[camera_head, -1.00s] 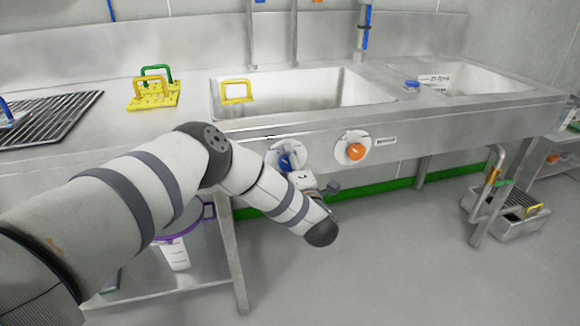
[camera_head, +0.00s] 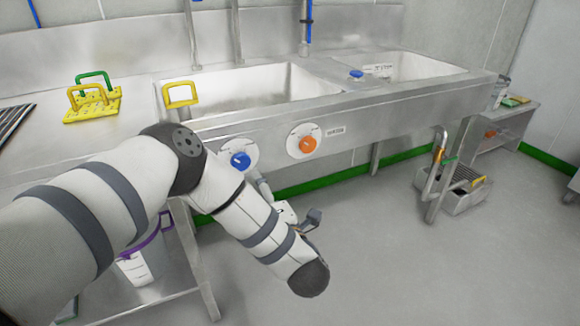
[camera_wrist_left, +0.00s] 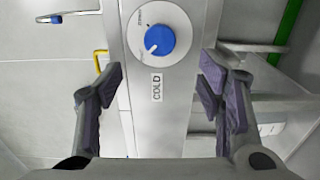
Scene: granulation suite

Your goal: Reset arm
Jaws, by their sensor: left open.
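My left arm (camera_head: 230,200) comes in from the left in the head view and bends in front of the sink unit. Its gripper is mostly hidden behind the arm there. In the left wrist view my left gripper (camera_wrist_left: 162,95) is open and empty, its padded fingers wide apart. The blue knob (camera_wrist_left: 160,40), with a COLD label (camera_wrist_left: 156,87) beside it, shows beyond and between the fingers, apart from them. The blue knob (camera_head: 240,160) and the orange knob (camera_head: 308,144) sit on the sink's front panel in the head view. My right gripper is not in view.
The steel sink (camera_head: 255,95) has a yellow handle (camera_head: 180,95) at its left rim. A purple-handled bucket (camera_head: 135,268) is on the lower shelf. Open floor (camera_head: 400,255) lies to the right.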

